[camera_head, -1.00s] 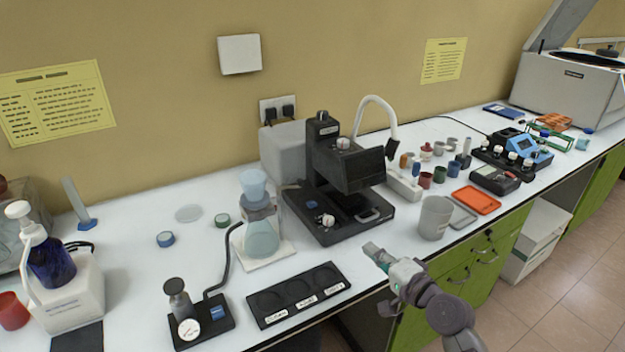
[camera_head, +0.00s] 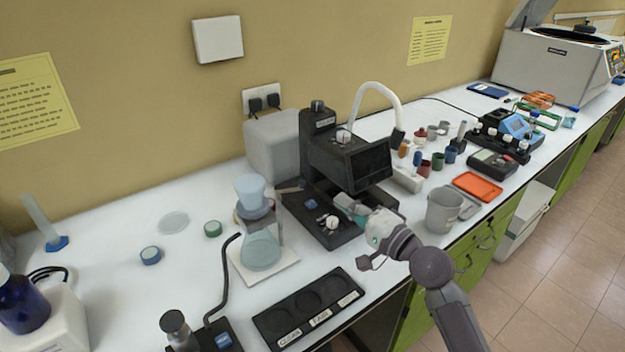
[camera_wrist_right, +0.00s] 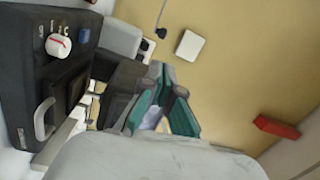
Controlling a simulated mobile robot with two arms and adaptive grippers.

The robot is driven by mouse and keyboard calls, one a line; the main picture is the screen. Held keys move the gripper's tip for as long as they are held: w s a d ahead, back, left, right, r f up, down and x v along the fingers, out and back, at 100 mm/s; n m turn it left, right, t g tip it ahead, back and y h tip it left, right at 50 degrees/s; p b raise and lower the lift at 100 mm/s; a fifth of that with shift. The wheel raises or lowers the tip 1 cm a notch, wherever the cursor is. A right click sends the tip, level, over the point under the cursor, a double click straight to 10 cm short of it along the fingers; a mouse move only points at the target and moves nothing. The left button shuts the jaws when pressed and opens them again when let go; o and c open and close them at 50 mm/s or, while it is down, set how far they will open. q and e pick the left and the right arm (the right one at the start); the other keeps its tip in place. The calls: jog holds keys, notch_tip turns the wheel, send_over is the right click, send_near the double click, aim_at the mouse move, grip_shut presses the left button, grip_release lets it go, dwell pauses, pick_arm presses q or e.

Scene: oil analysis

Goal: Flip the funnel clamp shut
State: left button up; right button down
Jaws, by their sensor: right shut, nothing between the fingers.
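The pale blue funnel (camera_head: 251,193) stands on top of the glass flask (camera_head: 260,248) on a white square base, left of the black instrument. The clamp where funnel and flask meet is too small to tell open from shut; a small tan piece sticks out at the joint's left. My right gripper (camera_head: 346,207) is over the front of the black instrument, right of the flask and apart from it. Its green-padded fingers (camera_wrist_right: 160,75) meet at the tips in the wrist view and hold nothing. My left gripper is not in view.
The black instrument (camera_head: 345,160) stands close right of the flask, with a hose looping behind it. A black labelled tray (camera_head: 340,275) lies in front, and a grey beaker (camera_head: 443,212) stands right of my arm. The bench left of the flask is mostly clear.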

aim_at(291, 189)
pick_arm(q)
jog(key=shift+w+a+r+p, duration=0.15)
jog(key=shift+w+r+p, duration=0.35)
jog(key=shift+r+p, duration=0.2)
pick_arm(e)
jog(key=x, duration=1)
jog(key=shift+w+a+f, duration=0.1)
jog(key=shift+w, duration=0.05)
